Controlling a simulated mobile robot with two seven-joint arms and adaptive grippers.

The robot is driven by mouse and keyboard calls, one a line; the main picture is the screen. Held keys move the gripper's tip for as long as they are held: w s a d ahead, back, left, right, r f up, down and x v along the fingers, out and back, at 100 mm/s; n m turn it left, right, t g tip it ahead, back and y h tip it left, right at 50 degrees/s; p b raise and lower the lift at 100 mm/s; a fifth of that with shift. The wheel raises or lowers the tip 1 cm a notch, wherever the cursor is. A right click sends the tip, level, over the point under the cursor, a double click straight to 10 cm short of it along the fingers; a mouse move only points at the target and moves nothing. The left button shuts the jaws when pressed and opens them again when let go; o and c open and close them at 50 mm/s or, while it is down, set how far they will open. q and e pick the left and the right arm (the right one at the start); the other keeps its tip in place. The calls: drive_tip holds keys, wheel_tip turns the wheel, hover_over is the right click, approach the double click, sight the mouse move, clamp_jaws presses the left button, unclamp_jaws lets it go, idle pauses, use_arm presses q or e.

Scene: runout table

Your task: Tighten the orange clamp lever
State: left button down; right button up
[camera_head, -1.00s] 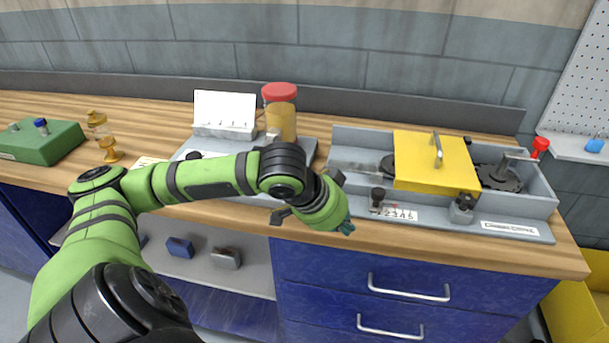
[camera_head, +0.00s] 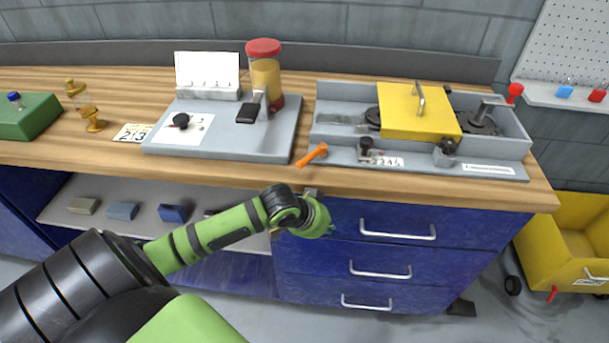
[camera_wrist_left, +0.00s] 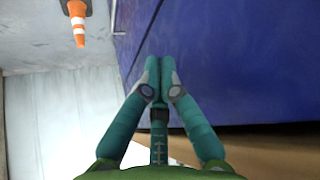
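The orange clamp lever (camera_head: 312,155) shows in the head view near the bench's front edge. It sits at the left front corner of the grey fixture (camera_head: 345,156) with the yellow cover (camera_head: 405,118), its handle slanting up to the right. My left gripper (camera_head: 329,231) is below and in front of the lever, apart from it, before the blue drawers. Its fingers are mostly hidden behind my wrist there. In the left wrist view its teal fingers (camera_wrist_left: 159,68) are together at the tips, with nothing seen between them. My right gripper is not in view.
A grey plate (camera_head: 225,140) with a black-handled clamp and a red-lidded jar (camera_head: 264,72) behind it stands left of the lever. Drawer handles (camera_head: 398,236) stick out near my gripper. A yellow bin (camera_head: 575,240) stands right. An orange-white cone (camera_wrist_left: 77,20) shows in the wrist view.

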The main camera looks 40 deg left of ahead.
use_arm(q)
drive_tip(key=s+a+f, duration=0.1)
drive_tip(key=a+f, duration=0.1)
drive_tip(key=f, duration=0.5)
drive_tip(key=s+a+f+n+y, duration=0.1)
drive_tip(key=s+f, duration=0.1)
drive_tip(key=f, duration=0.4)
drive_tip(key=shift+a+f+n+g, duration=0.3)
drive_tip(key=shift+a+f+g, duration=0.05)
drive_tip(key=shift+g, duration=0.05)
drive_tip(key=shift+s+f, duration=0.1)
drive_tip(key=shift+s, duration=0.05)
drive_tip(key=s+f+g+y, duration=0.1)
drive_tip(key=s+f+g, duration=0.2)
drive_tip(key=s+f, duration=1.35)
drive_tip(key=s+d+f+g, duration=0.1)
drive_tip(key=s+d+f, duration=0.2)
drive_tip(key=s, duration=0.6)
drive_tip(key=s+d+f+m+g, duration=0.1)
drive_tip(key=s+d+f, duration=0.3)
drive_tip(key=s, duration=0.5)
drive_tip(key=shift+s+d+f+m, duration=0.2)
drive_tip(key=shift+s+f+m, duration=0.1)
drive_tip(key=shift+f, duration=0.25)
